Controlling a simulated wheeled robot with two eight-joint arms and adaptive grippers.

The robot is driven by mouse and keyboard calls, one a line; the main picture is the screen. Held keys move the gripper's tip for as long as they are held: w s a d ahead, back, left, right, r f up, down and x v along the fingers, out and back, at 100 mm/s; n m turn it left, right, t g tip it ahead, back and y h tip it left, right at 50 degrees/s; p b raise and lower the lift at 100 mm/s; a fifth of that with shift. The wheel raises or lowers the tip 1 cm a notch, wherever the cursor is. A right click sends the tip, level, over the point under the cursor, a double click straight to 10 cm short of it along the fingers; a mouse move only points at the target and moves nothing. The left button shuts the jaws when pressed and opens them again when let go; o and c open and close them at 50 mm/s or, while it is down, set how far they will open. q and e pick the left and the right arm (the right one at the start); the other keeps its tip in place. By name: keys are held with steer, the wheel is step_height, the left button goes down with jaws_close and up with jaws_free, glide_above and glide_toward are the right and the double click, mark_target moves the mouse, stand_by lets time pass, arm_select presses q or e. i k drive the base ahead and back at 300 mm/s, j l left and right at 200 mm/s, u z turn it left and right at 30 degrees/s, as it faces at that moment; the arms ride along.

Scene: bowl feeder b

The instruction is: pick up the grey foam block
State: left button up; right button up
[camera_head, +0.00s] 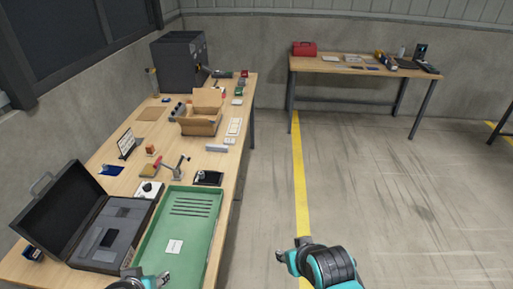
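A small light-grey block (217,148) lies on the long wooden workbench (145,152), near its right edge and just in front of the cardboard box. It looks like the grey foam block, but its material is too small to tell. My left gripper (161,280) is at the bottom edge over the green tray, well nearer than the block and partly cut off. My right gripper (285,257) is over the floor, right of the bench and apart from everything. The finger gaps of both are too unclear to judge, and I see nothing held in either.
A green tray (213,236) holds dark rods and a white card. An open black case (98,265) stands left of it. An open cardboard box (200,126) is behind the block. A black device (208,178) lies nearer. The floor right of the bench is clear.

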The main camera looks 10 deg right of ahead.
mark_target(214, 147)
steer(key=l, duration=1.1)
steer(key=i+l+u, duration=0.1)
steer(key=i+l, duration=0.2)
steer(key=i+l+u, duration=0.15)
steer(key=l, duration=0.3)
steer(key=i+l+u, duration=0.1)
steer(key=i+l, duration=0.25)
steer(key=i+l+u, duration=0.1)
steer(key=i, duration=0.3)
steer(key=i+l+u, duration=0.1)
steer(key=i, duration=0.3)
steer(key=i+l+u, duration=0.1)
steer(key=i, duration=0.3)
steer(key=i+j, duration=0.1)
steer(key=i, duration=0.2)
steer(key=j+u, duration=0.05)
